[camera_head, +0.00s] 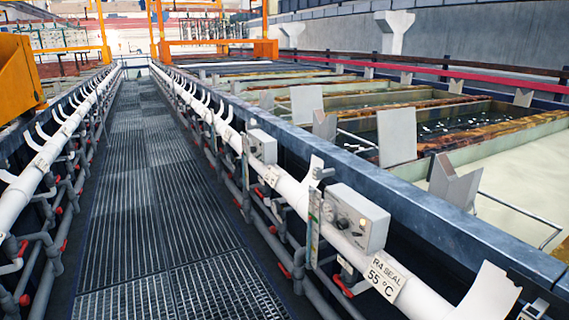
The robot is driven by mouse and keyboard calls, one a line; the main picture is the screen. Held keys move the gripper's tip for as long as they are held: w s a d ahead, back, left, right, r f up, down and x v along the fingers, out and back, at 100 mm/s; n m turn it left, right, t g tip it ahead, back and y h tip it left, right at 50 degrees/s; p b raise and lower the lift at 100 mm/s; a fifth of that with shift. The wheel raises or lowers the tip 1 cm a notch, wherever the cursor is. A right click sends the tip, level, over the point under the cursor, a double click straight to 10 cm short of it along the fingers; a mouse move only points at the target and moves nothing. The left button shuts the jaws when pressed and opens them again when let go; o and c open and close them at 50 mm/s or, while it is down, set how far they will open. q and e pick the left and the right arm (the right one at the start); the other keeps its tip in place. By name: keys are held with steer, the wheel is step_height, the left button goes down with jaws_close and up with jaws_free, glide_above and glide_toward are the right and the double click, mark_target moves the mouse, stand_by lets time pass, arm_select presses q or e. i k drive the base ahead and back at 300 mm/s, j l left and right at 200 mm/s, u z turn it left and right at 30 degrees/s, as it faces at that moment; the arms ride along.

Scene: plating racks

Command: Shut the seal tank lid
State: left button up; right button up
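A white label (385,279) reading "R4 SEAL 55 °C" is fixed on the white pipe at the lower right. A grey control box (354,218) with a dial sits just behind it. Beyond the blue-grey tank edge (400,195), an open tank with a pale, milky surface (520,185) lies at the right, cut off by the picture edge. I cannot tell for sure whether it is the seal tank. A thin metal rail (515,210) runs over it. No lid can be clearly made out. Neither of my grippers is in view.
A dark grated walkway (165,190) runs straight ahead and is clear. White pipes with red-handled valves (284,270) line both sides. Upright grey plates (397,137) and V-notched supports (452,182) stand along the tanks. Orange frames (218,48) stand at the far end.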

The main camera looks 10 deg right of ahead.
mark_target(396, 127)
steer(key=i+z, duration=0.2)
steer(key=z, duration=0.25)
steer(key=i+j+z, duration=0.15)
steer(key=z, duration=0.25)
steer(key=i+j+z, duration=0.15)
steer(key=z, duration=0.3)
steer(key=i+j+z, duration=0.1)
steer(key=j+z, duration=0.3)
steer(key=i+j+z, duration=0.1)
steer(key=z, duration=0.35)
steer(key=i+j+z, duration=0.1)
steer(key=j+z, duration=0.15)
steer(key=j, duration=0.75)
steer(key=j+z, duration=0.3)
steer(key=j, duration=0.7)
steer(key=k+j+z, duration=0.1)
steer(key=j+z, duration=0.15)
steer(key=j, duration=0.7)
